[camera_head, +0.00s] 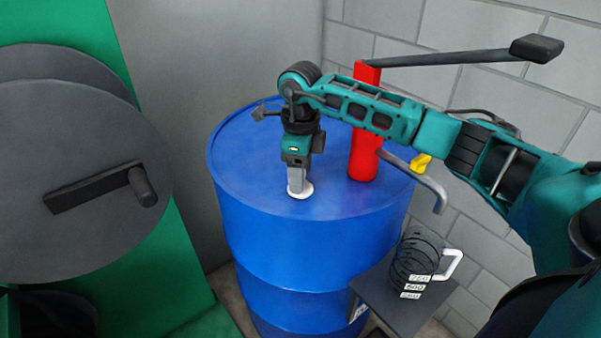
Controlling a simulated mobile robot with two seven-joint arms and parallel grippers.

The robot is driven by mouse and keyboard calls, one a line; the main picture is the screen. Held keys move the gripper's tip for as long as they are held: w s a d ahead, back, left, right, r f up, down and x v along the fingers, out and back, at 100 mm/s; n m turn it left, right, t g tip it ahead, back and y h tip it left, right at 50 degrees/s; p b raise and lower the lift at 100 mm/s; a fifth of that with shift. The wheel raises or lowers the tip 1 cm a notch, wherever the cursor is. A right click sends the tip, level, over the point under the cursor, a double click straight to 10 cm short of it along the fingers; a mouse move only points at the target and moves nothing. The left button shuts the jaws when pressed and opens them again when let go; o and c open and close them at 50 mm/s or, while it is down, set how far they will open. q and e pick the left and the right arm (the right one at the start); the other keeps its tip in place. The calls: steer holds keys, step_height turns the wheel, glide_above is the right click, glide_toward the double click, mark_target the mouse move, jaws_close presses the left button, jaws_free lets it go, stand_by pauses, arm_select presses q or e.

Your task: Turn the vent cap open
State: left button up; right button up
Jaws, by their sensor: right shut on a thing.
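The vent cap (303,194) is a small white disc on the top of the blue drum (290,240), near the front of its lid. My right gripper (297,185) points straight down from above and is shut on the vent cap. The fingers cover much of the cap, so how far it is turned cannot be seen. My left gripper is not in view.
A red hand pump (364,150) with a long dark lever and a grey spout (425,180) stands on the drum, behind my right gripper. A clear measuring jug (415,265) sits on a dark shelf (385,300) at right. A large grey wheel (70,200) with a crank handle is at left.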

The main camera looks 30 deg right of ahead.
steer(key=n+b, duration=0.1)
steer(key=n, duration=0.4)
steer(key=shift+n, duration=0.3)
steer(key=shift+n+b, duration=0.45)
steer(key=shift+n, duration=1.55)
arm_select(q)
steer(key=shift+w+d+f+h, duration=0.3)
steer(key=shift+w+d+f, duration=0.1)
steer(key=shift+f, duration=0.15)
arm_select(e)
steer(key=shift+n, duration=0.6)
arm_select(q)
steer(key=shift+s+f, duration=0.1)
arm_select(e)
steer(key=o, duration=1.1)
steer(key=shift+c, duration=0.2)
